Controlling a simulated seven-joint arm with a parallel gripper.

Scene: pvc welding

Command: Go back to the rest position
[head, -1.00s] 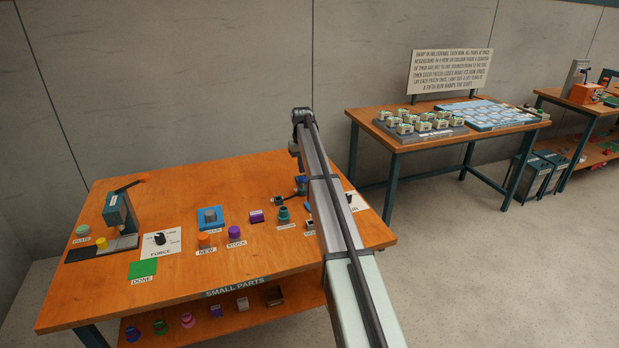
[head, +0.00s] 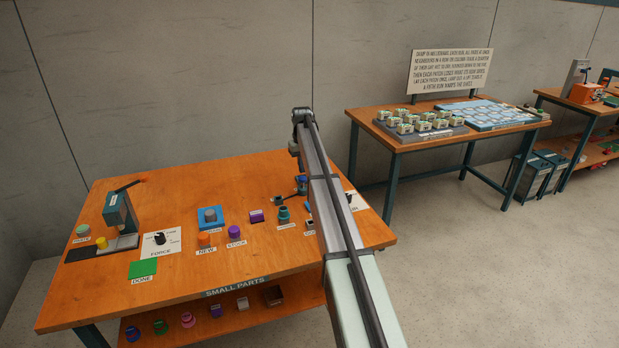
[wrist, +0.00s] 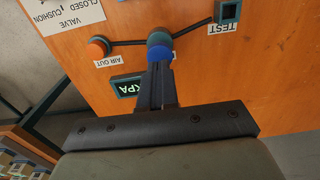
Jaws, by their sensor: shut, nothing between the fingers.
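My gripper (wrist: 160,82) shows in the wrist view with its two dark fingers together and nothing between them. Its tips overlap the lower edge of a blue cylinder with a teal top (wrist: 159,48) in the picture. I cannot tell whether they touch it. In the head view my arm runs up over the right part of the workbench (head: 110,285), and its raised joint is near the bench's back edge. The fingers are not clear there, mostly hidden by the arm.
In the wrist view, an orange-topped fitting (wrist: 97,48), a teal square socket (wrist: 228,10) and a KPA display (wrist: 128,87) surround the blue cylinder. In the head view, a press (head: 120,216), a green pad (head: 143,268) and several small parts stand on the bench. A second table (head: 390,145) is behind right.

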